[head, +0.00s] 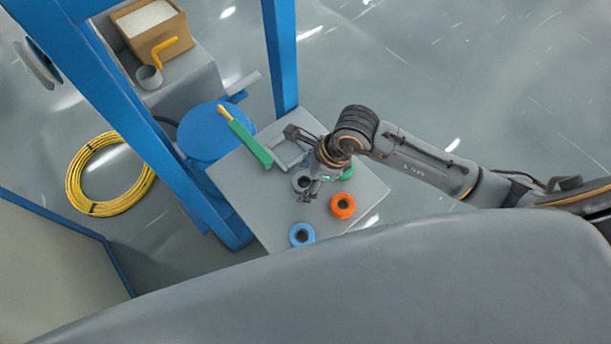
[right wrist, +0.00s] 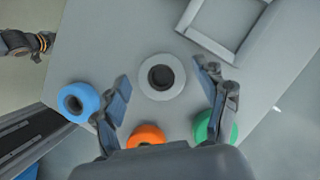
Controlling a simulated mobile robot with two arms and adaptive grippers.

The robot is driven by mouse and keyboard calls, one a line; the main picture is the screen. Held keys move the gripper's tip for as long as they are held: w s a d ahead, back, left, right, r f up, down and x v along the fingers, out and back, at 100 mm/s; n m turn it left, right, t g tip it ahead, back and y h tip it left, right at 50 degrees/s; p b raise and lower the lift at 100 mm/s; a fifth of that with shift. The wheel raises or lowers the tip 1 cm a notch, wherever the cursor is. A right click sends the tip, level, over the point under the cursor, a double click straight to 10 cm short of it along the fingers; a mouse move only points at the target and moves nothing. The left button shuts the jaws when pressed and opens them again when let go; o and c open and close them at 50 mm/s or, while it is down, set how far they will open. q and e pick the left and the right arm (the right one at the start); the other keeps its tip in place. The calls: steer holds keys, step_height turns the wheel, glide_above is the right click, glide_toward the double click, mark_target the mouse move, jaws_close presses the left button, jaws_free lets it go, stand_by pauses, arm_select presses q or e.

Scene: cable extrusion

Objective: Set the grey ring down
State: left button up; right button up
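The grey ring (right wrist: 148,87), with a dark centre hole, appears to lie flat on the grey table in the right wrist view. In the head view the grey ring (head: 299,182) shows partly beside my right gripper (head: 309,190). In the wrist view my right gripper (right wrist: 166,80) is open. Its fingers stand apart on either side of the ring, with a visible gap to it on both sides. What seems to be part of my left arm shows at the wrist view's upper left edge; its fingers cannot be made out.
An orange ring (head: 343,206), a blue ring (head: 302,235) and a partly hidden green ring (head: 347,173) lie on the table (head: 262,205) near the grey one. A blue post (head: 281,55) stands behind.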

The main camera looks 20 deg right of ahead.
steer(key=shift+r, duration=0.25)
steer(key=shift+d+r, duration=0.25)
steer(key=shift+r, duration=0.05)
steer(key=b+v, duration=0.1)
steer(key=v, duration=1)
steer(key=shift+s, duration=0.15)
